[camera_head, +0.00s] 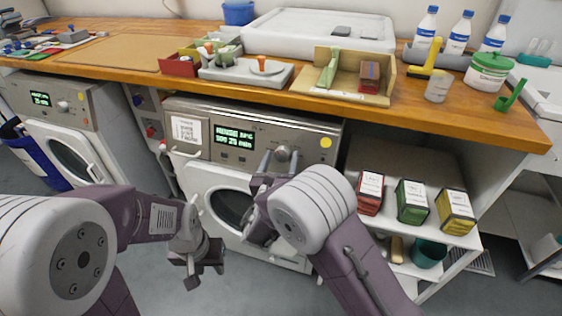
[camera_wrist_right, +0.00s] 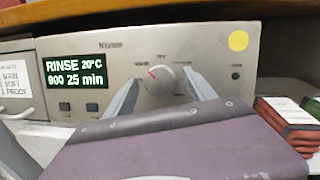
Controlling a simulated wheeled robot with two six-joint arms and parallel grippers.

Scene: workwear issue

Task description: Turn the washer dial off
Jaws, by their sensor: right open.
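The middle washer (camera_head: 180,172) stands under the wooden counter, with a grey control panel and a round white door. Its round dial (camera_head: 283,153) is right of the lit display (camera_head: 233,136); it also shows in the right wrist view (camera_wrist_right: 158,80). Its red mark points to the upper left. The display there (camera_wrist_right: 76,72) reads "RINSE 20°C 900 25 min". My right gripper (camera_head: 281,160) is open in front of the panel; in the right wrist view its fingers (camera_wrist_right: 160,78) stand either side of the dial. I cannot tell whether they touch it. My left gripper (camera_head: 203,275) hangs low before the washer.
A second washer (camera_head: 55,105) stands at left. A shelf (camera_head: 420,228) with several small boxes is right of the middle washer. The counter (camera_head: 130,75) overhangs the panel and bears trays and bottles. A yellow disc (camera_head: 326,142) sits right of the dial.

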